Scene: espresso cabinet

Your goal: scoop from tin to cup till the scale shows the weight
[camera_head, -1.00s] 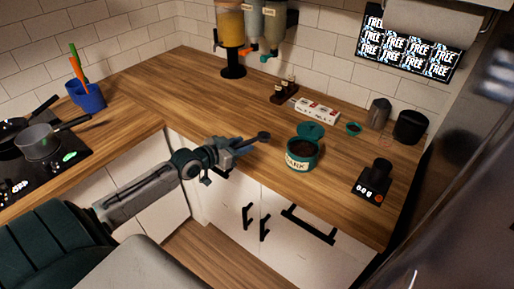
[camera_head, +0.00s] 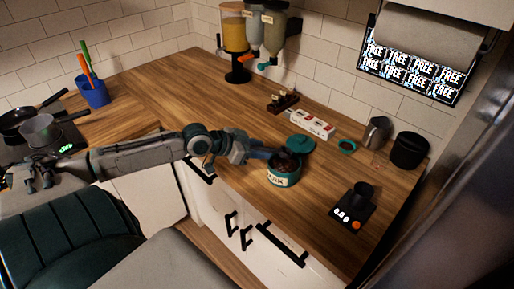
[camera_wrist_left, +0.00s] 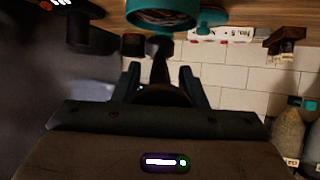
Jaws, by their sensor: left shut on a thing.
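The teal tin (camera_head: 284,178) stands open on the counter with dark grounds inside; its teal lid (camera_head: 300,145) is behind it. My left gripper (camera_head: 262,154) is beside the tin, shut on the dark scoop (camera_wrist_left: 160,68). The scoop's bowl is at the tin's mouth; I cannot tell whether it is in the grounds. The tin also shows at the top of the left wrist view (camera_wrist_left: 162,22). The small black cup (camera_head: 363,191) stands on the black scale (camera_head: 344,217), whose lit digits are too small to read surely. My right gripper is out of view.
Dispensers (camera_head: 255,35) stand at the back. Clear counter lies between tin and scale.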

